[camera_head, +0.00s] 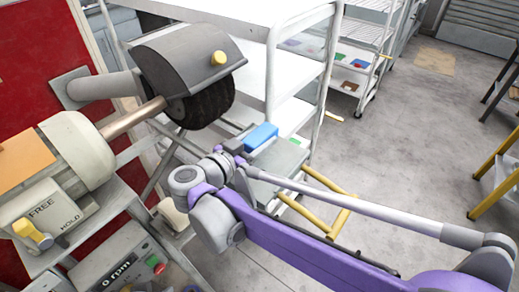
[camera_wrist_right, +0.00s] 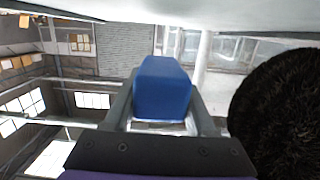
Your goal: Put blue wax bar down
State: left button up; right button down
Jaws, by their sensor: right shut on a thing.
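The blue wax bar (camera_head: 261,136) shows in the head view beside the white shelf cart, to the right of and below the buffing brush. My right gripper (camera_head: 246,149), at the end of the purple arm, is shut on it. In the right wrist view the blue bar (camera_wrist_right: 162,88) sits between the two grey fingers of the right gripper (camera_wrist_right: 163,112), its end facing away from the palm. I cannot tell whether the bar touches any surface below it. My left gripper is in neither view.
The dark buffing brush (camera_head: 205,103) under its grey hood stands close to the left, and its bristles (camera_wrist_right: 275,115) fill the right of the wrist view. The white cart (camera_head: 262,75) stands behind.

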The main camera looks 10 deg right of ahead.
jog(key=shift+w+f, duration=0.1)
jog(key=shift+f, duration=1.9)
jog(key=shift+f+b, duration=0.2)
jog(key=shift+b, duration=0.1)
jog(key=shift+c, duration=1.1)
grip_release()
jog(key=shift+r, duration=0.15)
jog(key=shift+a+r, duration=0.1)
jog(key=shift+a, duration=0.1)
jog(key=v, duration=1.1)
jog(key=shift+s+a, duration=0.2)
jog(key=shift+s, duration=0.2)
jog(key=shift+r, duration=0.1)
